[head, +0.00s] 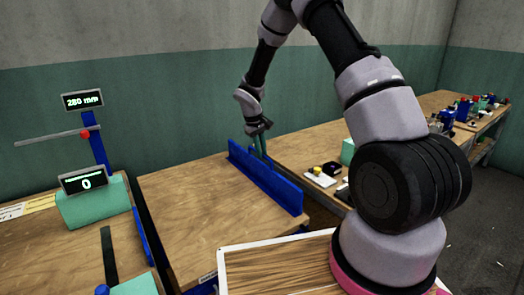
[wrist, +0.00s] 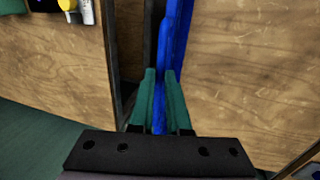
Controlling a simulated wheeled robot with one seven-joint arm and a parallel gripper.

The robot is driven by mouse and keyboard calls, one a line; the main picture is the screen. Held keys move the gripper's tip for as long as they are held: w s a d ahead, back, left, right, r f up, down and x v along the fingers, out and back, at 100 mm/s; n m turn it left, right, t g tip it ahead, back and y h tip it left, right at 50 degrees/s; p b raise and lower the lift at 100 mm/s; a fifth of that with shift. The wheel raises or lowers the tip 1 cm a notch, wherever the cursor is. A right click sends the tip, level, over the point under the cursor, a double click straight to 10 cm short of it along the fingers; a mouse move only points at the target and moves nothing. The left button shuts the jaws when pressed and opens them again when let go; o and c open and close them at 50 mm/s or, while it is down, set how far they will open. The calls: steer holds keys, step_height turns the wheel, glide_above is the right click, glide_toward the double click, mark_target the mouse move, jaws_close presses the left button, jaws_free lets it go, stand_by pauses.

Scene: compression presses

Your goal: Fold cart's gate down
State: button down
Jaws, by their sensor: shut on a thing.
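The cart (head: 205,205) has a wooden top, and its blue gate (head: 275,187) stands upright along the right edge. The gate also shows in the wrist view as a narrow blue strip (wrist: 175,45) running away from me. My gripper (head: 262,147) is at the far part of the gate, reaching down from above. In the wrist view its green fingers (wrist: 160,100) sit on either side of the blue gate, shut on its upper edge. The lower part of the gate between the fingers is hidden.
A wooden workbench (head: 310,147) with small parts stands close right of the cart, across a narrow dark gap. A measuring device with displays (head: 84,182) stands on a table at left. The cart top is bare. A wood-topped surface (head: 275,270) is in front.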

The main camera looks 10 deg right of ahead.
steer(key=a, duration=0.2)
steer(key=t+h, duration=0.5)
steer(key=h, duration=0.7)
glide_above(228, 198)
steer(key=f, duration=1)
steer(key=shift+w+d+f, duration=0.2)
steer(key=shift+d+f, duration=0.05)
steer(key=shift+d, duration=0.05)
steer(key=shift+s+a+f, duration=0.1)
steer(key=shift+a+f, duration=0.05)
steer(key=shift+f, duration=0.6)
steer(key=shift+s+a+f, duration=0.1)
steer(key=shift+a+f, duration=0.05)
steer(key=shift+f, duration=0.6)
steer(key=c, duration=0.9)
jaws_free()
